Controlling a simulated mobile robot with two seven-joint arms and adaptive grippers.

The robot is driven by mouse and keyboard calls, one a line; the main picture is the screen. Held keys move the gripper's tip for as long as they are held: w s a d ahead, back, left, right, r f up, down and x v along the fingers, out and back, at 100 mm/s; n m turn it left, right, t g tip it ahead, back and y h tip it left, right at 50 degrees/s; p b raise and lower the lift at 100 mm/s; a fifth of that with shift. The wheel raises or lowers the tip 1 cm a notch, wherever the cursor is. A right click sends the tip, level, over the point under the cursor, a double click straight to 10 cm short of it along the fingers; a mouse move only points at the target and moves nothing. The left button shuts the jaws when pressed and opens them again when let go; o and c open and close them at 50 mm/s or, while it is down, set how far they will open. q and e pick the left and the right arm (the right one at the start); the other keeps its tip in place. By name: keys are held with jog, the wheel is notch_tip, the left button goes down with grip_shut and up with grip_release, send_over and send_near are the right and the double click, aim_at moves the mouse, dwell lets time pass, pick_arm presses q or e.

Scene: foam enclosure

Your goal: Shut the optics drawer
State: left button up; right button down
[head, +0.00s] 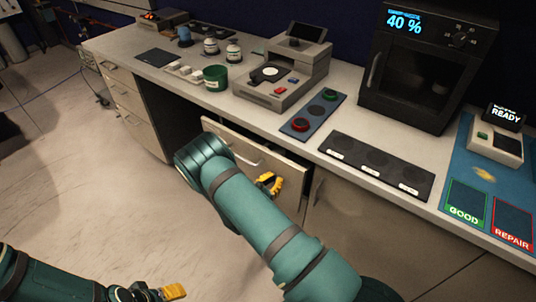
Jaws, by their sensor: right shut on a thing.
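The optics drawer (286,167) is under the counter, in the middle of the head view. It stands partly open, with a dark gap behind its pale front; no label on it is readable. A light bar handle (232,156) runs along the front, partly hidden by my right arm. My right gripper (269,184), with yellow fingers, is at the drawer front by the right end of the handle and is shut on it; the exact contact is hard to see. My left gripper (173,291) is low at the bottom left, away from the drawer, and its jaw gap is unclear.
The counter above holds a grey device (283,80), a green cup (215,78), a button panel (313,115), a black tray (376,165) and a dark oven (425,65). Another drawer unit (127,100) is at left.

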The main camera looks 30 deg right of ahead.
jog(key=shift+b+x, duration=0.6)
jog(key=shift+x, duration=2.65)
jog(key=v, duration=1.7)
jog(key=shift+p, duration=0.45)
